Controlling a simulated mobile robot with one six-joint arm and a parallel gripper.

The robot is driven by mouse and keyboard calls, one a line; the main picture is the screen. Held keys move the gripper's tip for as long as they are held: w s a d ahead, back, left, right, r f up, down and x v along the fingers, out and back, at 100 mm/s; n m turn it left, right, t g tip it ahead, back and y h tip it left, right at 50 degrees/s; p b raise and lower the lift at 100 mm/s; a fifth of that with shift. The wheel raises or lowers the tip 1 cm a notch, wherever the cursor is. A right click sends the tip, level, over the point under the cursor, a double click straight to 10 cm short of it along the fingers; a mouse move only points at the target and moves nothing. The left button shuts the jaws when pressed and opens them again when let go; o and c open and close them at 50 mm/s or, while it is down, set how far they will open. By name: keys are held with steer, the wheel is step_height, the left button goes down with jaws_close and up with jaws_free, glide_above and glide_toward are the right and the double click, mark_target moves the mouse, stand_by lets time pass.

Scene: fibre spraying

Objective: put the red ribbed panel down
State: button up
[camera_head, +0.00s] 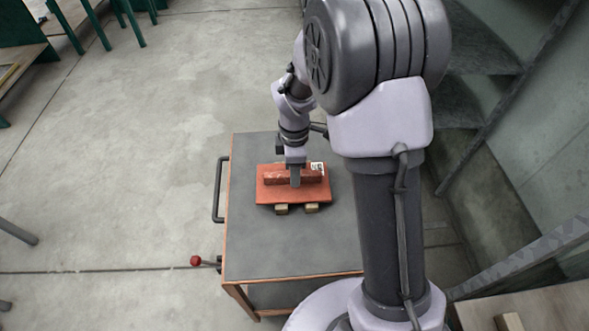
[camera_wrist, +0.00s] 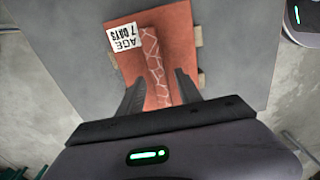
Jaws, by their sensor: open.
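The red ribbed panel (camera_head: 293,195) rests on small wooden blocks (camera_head: 281,209) on the grey-topped cart (camera_head: 250,240). It also shows in the wrist view (camera_wrist: 176,50), with a raised rib (camera_wrist: 152,60) along its middle and a white label reading "AGE 7 DAYS" (camera_wrist: 124,38). My gripper (camera_head: 295,180) is at the panel from above. In the wrist view my gripper (camera_wrist: 160,88) has its two dark fingers either side of the rib, with a visible gap on at least one side. The jaws are open. The finger tips' height over the panel is hard to tell.
Clear concrete floor (camera_head: 130,150) lies to the left. Green-legged tables stand at the upper left. Grey shelves or stairs (camera_head: 480,100) stand at the right.

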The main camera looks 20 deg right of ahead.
steer(key=s+a+r+m+t+p, duration=0.1)
steer(key=s+r+m+p, duration=0.15)
steer(key=r, duration=0.75)
steer(key=s+r+m+t+p, duration=0.1)
steer(key=s+r+m+p, duration=0.15)
steer(key=r, duration=0.75)
steer(key=s+a+r+m+t+y, duration=0.1)
steer(key=s+r+m+t, duration=0.1)
steer(key=s+m, duration=0.5)
steer(key=s+a+r+m+t+y, duration=0.1)
steer(key=s+a+r+m, duration=0.1)
steer(key=s+r+m, duration=0.3)
steer(key=s+m, duration=0.2)
steer(key=s, duration=0.2)
steer(key=shift+s+r+m+t, duration=0.15)
steer(key=shift+r+m+t, duration=0.05)
steer(key=shift+m+t, duration=0.2)
